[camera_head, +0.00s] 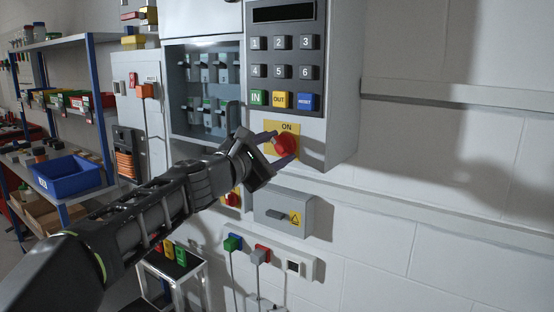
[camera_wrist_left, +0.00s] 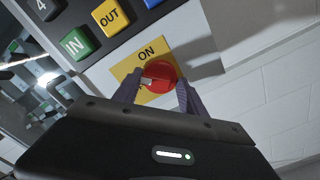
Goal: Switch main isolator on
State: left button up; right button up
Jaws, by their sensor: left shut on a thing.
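The main isolator is a red rotary knob (camera_head: 287,144) on a yellow plate (camera_head: 271,126) marked ON, low on the front of the grey keypad box. My left gripper (camera_head: 280,148) reaches it from the left, with one dark finger on each side, and is shut on the knob. In the left wrist view the red knob (camera_wrist_left: 160,72) sits between the two fingertips (camera_wrist_left: 158,88), below the word ON on the yellow plate (camera_wrist_left: 128,66). A pale mark shows on the knob's left part. The fingers hide part of its sides. My right gripper is not in view.
Above the knob are the green IN, yellow OUT and blue RESET keys (camera_head: 305,100) and a number keypad (camera_head: 285,57). Below are a grey box with a lever (camera_head: 282,211) and a socket strip (camera_head: 292,264). An open breaker cabinet (camera_head: 205,90) stands left. The wall at right is bare.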

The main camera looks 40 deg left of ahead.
pick_arm(q)
jog(key=m+b, duration=0.3)
jog(key=m, duration=0.2)
jog(key=shift+f+m, duration=0.15)
jog(key=shift+m, duration=0.15)
jog(key=shift+m+b, duration=1.15)
jog(key=shift+m, duration=0.75)
jog(key=o, duration=1.4)
jog(key=shift+c, duration=0.2)
jog(key=s, duration=0.7)
jog(key=shift+s, duration=0.4)
